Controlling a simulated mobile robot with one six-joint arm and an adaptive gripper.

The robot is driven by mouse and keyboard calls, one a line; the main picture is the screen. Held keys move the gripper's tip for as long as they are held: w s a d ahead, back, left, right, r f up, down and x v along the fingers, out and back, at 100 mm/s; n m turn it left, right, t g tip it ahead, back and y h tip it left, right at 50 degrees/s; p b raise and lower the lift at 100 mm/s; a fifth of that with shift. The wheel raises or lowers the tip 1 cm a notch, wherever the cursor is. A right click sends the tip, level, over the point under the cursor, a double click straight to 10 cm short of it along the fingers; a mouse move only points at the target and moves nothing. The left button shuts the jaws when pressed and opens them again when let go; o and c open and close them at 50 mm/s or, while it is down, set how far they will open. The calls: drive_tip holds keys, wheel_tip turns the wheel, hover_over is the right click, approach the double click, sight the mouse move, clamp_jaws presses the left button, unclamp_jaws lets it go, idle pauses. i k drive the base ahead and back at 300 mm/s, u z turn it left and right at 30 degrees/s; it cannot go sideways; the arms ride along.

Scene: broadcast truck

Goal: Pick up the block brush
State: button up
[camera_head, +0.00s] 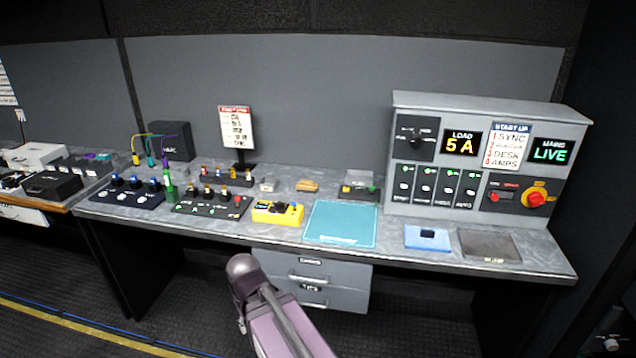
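A small orange-brown block (307,186) lies on the grey worktop, behind the teal mat and left of the small grey device; it looks like the block brush, but it is too small to make out bristles. Part of my arm rises from the bottom edge, in front of the drawers, ending in a dark rounded joint below the worktop's front edge. My gripper does not show, so I cannot see what it holds.
The teal mat (341,224) is bare. A yellow box (278,212) and a black button panel (212,203) stand left of it. A small grey device (359,186) sits behind it. A large power cabinet (480,160), a blue pad (427,237) and a grey tray (489,245) are right.

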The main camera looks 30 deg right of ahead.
sight(305, 186)
drive_tip(key=z, duration=0.55)
drive_tip(key=i, duration=0.75)
drive_tip(key=z, duration=0.3)
